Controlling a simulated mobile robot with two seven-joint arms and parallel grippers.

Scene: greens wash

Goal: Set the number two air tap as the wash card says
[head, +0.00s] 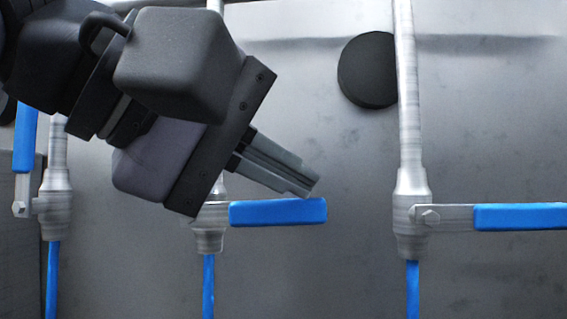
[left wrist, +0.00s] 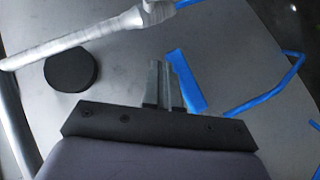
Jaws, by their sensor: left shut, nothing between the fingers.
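Three metal taps with blue levers stand in a row in the head view. The middle tap has its blue lever (head: 278,212) lying level, pointing right. The left tap's lever (head: 25,138) points up, and the right tap's lever (head: 520,217) lies level to the right. My left gripper (head: 311,186) is shut and empty, its fingertips just above the free end of the middle lever; contact cannot be told. The left wrist view shows the shut fingers (left wrist: 165,82) beside a blue lever (left wrist: 186,82). The gripper hides part of the middle tap. No wash card or tap numbers show.
A grey metal panel (head: 330,270) lies behind the taps. A black round disc (head: 367,70) sits on it, left of the right tap's pipe (head: 405,90). Blue hoses (head: 208,285) run down from the taps. The panel between the middle and right taps is mostly clear.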

